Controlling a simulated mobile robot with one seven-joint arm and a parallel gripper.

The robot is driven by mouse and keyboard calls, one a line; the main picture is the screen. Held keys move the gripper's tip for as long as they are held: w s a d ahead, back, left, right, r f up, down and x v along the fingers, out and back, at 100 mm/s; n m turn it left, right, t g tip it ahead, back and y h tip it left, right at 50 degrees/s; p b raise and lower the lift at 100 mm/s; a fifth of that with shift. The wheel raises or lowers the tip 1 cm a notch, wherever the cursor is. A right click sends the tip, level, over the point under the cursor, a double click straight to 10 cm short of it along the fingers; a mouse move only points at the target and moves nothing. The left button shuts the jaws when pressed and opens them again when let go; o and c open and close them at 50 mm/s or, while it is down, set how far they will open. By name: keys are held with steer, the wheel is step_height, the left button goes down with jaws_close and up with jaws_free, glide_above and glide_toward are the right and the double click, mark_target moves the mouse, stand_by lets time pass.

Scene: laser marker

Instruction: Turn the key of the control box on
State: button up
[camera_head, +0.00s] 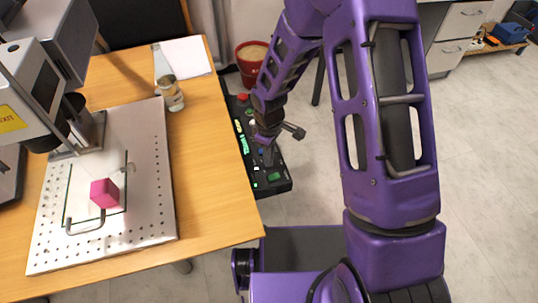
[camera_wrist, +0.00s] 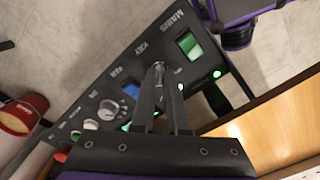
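The control box (camera_head: 243,112) is a long black panel beside the table's right edge in the head view, partly hidden by my arm. In the wrist view the control box (camera_wrist: 110,75) fills the middle, with a "KEY" label and a green-lit switch (camera_wrist: 190,45) under "MAINS". A small metallic piece, apparently the key (camera_wrist: 158,70), shows near that label at my fingertips. My gripper (camera_wrist: 165,88) reaches down to the panel there, its two fingers close together. Whether they grip the key is unclear. In the head view my gripper (camera_head: 268,138) is over the box.
The wooden table (camera_head: 210,170) carries a perforated metal plate (camera_head: 150,220), a pink cube (camera_head: 104,193), a glass jar (camera_head: 172,95) and the marker machine (camera_head: 25,100). A red bucket (camera_head: 250,57) stands behind the box. Other knobs and lit buttons lie close around my fingers.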

steer(key=o, duration=0.3)
steer(key=shift+o, duration=0.2)
step_height(320, 180, up, 17)
steer(key=p, duration=0.3)
steer(key=shift+r, duration=0.2)
